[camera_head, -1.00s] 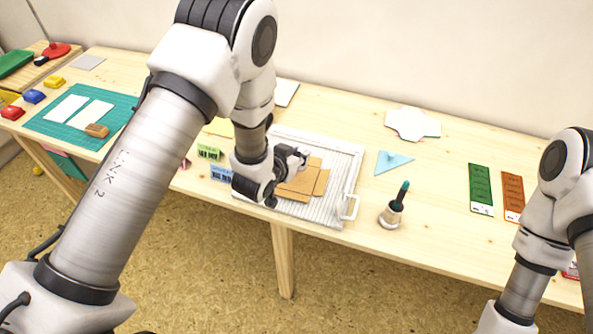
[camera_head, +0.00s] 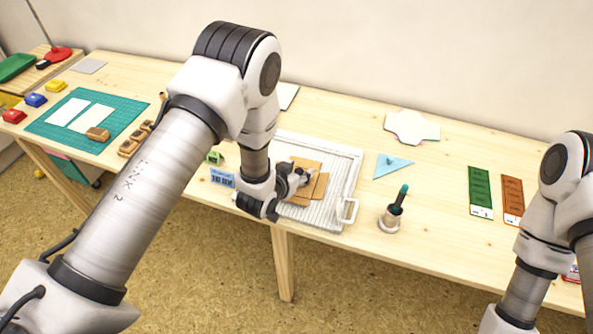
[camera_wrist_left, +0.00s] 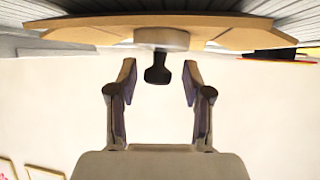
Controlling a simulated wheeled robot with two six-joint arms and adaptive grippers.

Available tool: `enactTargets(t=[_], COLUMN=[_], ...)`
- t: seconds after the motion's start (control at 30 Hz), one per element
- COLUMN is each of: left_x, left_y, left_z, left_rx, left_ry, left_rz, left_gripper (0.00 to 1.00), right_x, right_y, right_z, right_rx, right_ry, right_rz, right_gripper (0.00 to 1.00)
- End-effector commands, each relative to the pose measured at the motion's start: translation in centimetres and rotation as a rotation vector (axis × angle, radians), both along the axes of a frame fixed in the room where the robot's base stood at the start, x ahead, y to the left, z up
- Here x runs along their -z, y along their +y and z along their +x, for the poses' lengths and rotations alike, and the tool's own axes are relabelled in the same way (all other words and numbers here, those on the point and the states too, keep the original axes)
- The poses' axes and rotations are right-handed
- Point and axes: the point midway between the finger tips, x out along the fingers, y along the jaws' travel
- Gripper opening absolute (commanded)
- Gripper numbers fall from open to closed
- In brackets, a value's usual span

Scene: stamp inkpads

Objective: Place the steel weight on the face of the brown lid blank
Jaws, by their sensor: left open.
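The brown lid blank (camera_head: 321,186) lies on a ribbed white tray (camera_head: 345,165), partly hidden by my left gripper (camera_head: 303,178) in the head view. In the left wrist view, which is upside down, the blank (camera_wrist_left: 90,31) runs along the top. The steel weight (camera_wrist_left: 163,39), a short pale cylinder with a black knob, stands upright against the blank's face. My left gripper (camera_wrist_left: 160,67) is open, its fingers on either side of the knob and apart from it. I cannot make out the weight in the head view. My right gripper is out of view.
Blue and green blocks (camera_head: 222,178) sit left of the tray. Green (camera_head: 480,190) and brown (camera_head: 513,199) strips lie at right. My left arm crosses the left half.

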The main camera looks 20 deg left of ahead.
Motion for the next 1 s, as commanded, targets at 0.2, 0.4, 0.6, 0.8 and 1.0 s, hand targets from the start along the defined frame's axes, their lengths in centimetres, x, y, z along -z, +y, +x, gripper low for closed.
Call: enactTargets(t=[0.2, 0.4, 0.6, 0.8, 1.0], left_x=[-1.3, -3.7, -5.6, -6.1, 0.6], left_y=[0.4, 1.3, 1.8, 1.9, 3.7], left_z=[-2.1, -6.7, -9.8, -10.4, -14.7], left_rx=[0.000, -0.001, -0.001, 0.000, -0.051], left_ry=[0.002, 0.002, 0.001, 0.000, 0.252], left_rz=[0.000, 0.000, 0.000, 0.000, 0.025], left_gripper=[0.50, 0.50, 0.50, 0.50, 0.50], right_x=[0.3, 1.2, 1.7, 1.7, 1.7], right_y=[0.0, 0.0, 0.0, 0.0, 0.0], right_z=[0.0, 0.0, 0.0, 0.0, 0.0], right_rx=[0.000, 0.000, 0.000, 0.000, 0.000], right_ry=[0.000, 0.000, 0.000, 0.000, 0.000], right_rz=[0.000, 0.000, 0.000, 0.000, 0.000], right_gripper=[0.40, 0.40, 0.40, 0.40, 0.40])
